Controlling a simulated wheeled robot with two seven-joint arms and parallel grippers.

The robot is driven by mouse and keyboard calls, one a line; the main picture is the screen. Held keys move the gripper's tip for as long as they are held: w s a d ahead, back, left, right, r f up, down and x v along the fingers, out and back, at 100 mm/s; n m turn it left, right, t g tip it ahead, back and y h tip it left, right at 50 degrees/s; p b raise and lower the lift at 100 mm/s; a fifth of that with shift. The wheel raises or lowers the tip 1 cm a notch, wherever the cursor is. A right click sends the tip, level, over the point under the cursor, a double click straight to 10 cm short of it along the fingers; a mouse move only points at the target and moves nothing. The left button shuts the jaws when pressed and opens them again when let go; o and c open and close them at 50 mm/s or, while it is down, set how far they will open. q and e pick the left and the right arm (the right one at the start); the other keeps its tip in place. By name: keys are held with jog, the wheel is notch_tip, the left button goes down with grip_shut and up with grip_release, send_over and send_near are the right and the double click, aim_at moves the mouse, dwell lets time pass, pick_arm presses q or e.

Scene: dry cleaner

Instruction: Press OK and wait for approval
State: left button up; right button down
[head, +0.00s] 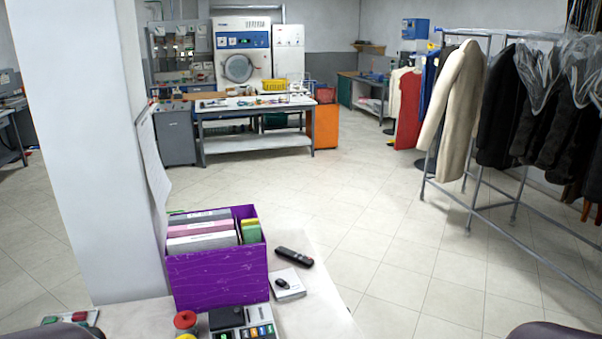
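A small grey and black keypad device (240,324), which looks like a payment terminal, stands on the white counter (325,312) at the bottom of the head view. Its lower part is cut off by the picture's edge. A few coloured keys show on it, but I cannot read any label, so I cannot tell which key is OK. No screen message is readable. Neither gripper is in view. Only dark rounded parts, apparently of my arms, show at the bottom left and bottom right corners.
A purple box (218,280) of files stands just behind the device. A black remote (294,257) and a white pad (287,286) with a small black object lie to the right. Red and yellow round things (186,320) sit left of the device. A white pillar rises behind left.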

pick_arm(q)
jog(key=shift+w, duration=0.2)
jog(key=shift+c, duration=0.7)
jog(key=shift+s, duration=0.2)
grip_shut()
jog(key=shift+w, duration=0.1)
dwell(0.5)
